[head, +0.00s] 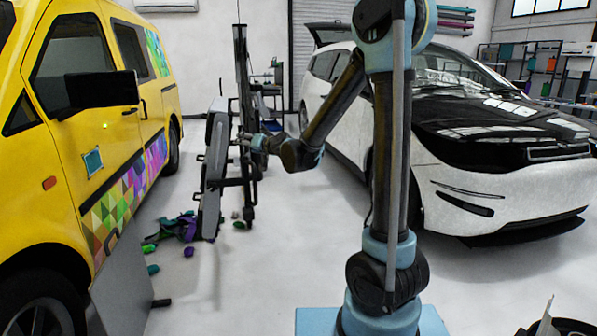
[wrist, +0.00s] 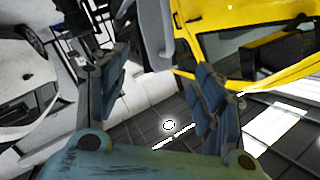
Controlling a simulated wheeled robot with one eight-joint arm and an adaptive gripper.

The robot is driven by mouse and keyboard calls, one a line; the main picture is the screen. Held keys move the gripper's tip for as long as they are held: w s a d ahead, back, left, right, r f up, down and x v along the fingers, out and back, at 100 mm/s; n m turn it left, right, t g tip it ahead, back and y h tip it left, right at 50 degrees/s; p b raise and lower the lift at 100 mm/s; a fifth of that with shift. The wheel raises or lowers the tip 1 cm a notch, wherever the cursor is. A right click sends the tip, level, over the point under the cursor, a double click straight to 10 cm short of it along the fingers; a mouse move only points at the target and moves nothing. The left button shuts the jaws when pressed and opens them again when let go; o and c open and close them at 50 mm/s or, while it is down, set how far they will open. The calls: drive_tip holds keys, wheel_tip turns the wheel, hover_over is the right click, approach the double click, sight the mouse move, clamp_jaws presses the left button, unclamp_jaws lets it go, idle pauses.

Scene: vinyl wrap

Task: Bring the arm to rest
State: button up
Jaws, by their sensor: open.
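My arm (head: 327,112) rises from its light-blue base, bends at the top, and reaches down and left in the head view. My gripper (head: 250,141) is at its end, small and partly lost against a dark upright stand (head: 212,165). I cannot tell in the head view whether it touches the stand. In the wrist view my gripper (wrist: 160,85) has its two blue-padded fingers wide apart. Nothing is held between them.
A yellow van (head: 62,150) stands on the left and a white car with a black hood (head: 480,130) on the right. Coloured scraps (head: 183,226) lie on the floor by the stand. The pale floor (head: 290,220) between the stand and my base is clear.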

drive_tip(key=s+d+f+g+h, duration=0.3)
drive_tip(key=s+d+f, duration=0.3)
drive_tip(key=s+d, duration=0.7)
drive_tip(key=s+d+f+g+h, duration=0.4)
drive_tip(key=s+d+f, duration=0.2)
drive_tip(key=s+d, duration=0.7)
drive_tip(key=s+d+f+m+g+h, duration=0.1)
drive_tip(key=s+d+f+g+h, duration=0.2)
drive_tip(key=s+d, duration=0.9)
wheel_tip(320, 180, down, 4)
drive_tip(key=shift+s+d+r+h, duration=0.3)
drive_tip(key=shift+s+d, duration=0.1)
drive_tip(key=shift+s, duration=0.75)
drive_tip(key=shift+w+f+g, duration=0.25)
drive_tip(key=shift+w+g, duration=0.05)
drive_tip(key=shift+w, duration=0.2)
